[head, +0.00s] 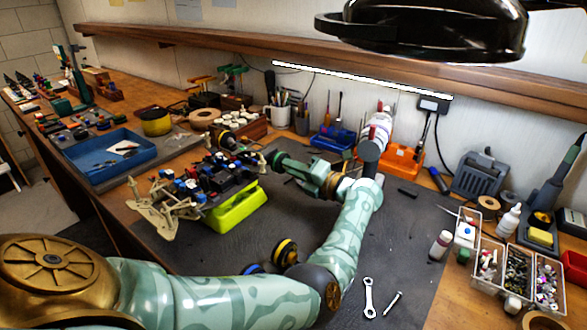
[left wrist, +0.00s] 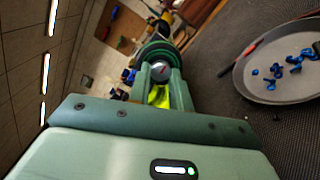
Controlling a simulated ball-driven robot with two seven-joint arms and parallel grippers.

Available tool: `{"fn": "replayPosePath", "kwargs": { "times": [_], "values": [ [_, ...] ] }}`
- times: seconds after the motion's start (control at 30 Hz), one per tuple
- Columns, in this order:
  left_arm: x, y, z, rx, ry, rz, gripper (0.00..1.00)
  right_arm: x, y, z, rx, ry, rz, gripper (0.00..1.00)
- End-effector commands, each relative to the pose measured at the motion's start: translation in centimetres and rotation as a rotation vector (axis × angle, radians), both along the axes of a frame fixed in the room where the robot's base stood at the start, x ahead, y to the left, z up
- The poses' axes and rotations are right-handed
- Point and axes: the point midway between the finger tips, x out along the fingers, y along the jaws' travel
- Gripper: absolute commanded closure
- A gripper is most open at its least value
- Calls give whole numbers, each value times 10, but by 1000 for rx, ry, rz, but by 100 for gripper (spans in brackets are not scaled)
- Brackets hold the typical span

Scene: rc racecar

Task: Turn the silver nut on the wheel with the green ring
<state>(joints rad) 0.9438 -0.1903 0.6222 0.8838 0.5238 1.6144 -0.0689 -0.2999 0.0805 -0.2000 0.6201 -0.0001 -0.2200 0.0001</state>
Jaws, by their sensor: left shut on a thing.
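The race car chassis (head: 205,183) sits on a lime-green stand (head: 240,208) on the dark mat. A wheel with a green ring (head: 247,155) is at the car's far right corner; its dark tire and ring also show in the left wrist view (left wrist: 158,48). My left gripper (head: 268,159) reaches in from the right side of the wheel and points left at its hub. In the left wrist view, the silver nut (left wrist: 160,70) sits between the fingers, which are shut on it. The fingers partly hide the wheel. My right gripper is not in view.
Loose wheels with a yellow ring (head: 285,252) and a blue ring (head: 252,268) are near my arm. A wrench (head: 369,297) and a screw-like part (head: 393,303) lie at the front. A blue tray (head: 108,155) is left. The right part of the mat is mostly clear.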

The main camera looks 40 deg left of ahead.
Motion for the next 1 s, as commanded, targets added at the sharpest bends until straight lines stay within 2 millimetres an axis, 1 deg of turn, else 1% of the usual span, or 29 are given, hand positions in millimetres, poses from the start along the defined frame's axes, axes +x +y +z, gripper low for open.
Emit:
{"fn": "replayPosePath", "kwargs": {
  "times": [0.23,0.63,0.67,0.7,0.73,1.0],
  "values": [
    [1,-1,1,-2,44,-3,100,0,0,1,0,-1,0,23],
    [1,-1,1,-3,48,-3,100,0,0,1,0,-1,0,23],
    [1,-1,1,-3,48,-3,71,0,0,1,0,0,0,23],
    [1,-1,1,-3,48,-3,60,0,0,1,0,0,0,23],
    [1,-1,1,-3,47,-2,57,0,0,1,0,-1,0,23],
    [0,0,0,-4,42,-1,57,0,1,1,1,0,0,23]
  ]
}}
